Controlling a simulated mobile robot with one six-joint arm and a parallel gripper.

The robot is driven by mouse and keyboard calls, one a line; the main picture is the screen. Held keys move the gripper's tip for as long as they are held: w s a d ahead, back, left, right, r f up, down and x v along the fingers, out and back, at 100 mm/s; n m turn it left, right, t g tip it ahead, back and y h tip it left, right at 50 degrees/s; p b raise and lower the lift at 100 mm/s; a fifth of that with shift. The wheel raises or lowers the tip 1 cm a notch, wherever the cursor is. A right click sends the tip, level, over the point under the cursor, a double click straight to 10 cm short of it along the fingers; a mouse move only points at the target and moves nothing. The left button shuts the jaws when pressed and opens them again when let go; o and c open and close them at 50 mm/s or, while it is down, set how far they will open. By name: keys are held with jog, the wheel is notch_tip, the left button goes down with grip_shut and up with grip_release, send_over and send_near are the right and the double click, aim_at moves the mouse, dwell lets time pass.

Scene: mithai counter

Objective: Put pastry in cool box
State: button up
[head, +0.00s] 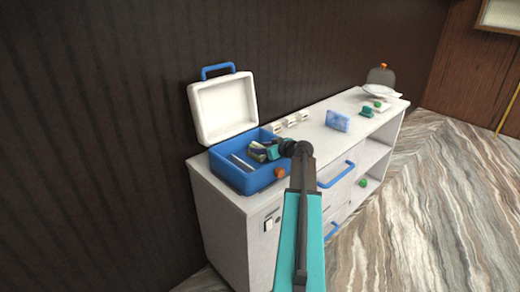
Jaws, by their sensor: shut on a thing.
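The cool box (232,178) is blue and stands at the near left end of the white counter. Its white lid (224,108) is open, tilted back toward the dark wall. My gripper (255,152) is over the box's open inside, at or just below rim height. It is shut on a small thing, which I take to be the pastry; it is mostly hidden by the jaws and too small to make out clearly. I cannot tell whether it touches the box floor.
A blue-and-white packet (337,121), a small green item (367,112) and white plates (380,91) stand farther along the counter. An orange-brown round thing (280,172) is at the box's front right. A blue drawer handle (336,175) juts out from the counter front.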

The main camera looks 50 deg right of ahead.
jog(key=o, duration=1.1)
jog(key=shift+r, duration=0.1)
jog(key=b+v, duration=0.2)
jog(key=v, duration=1)
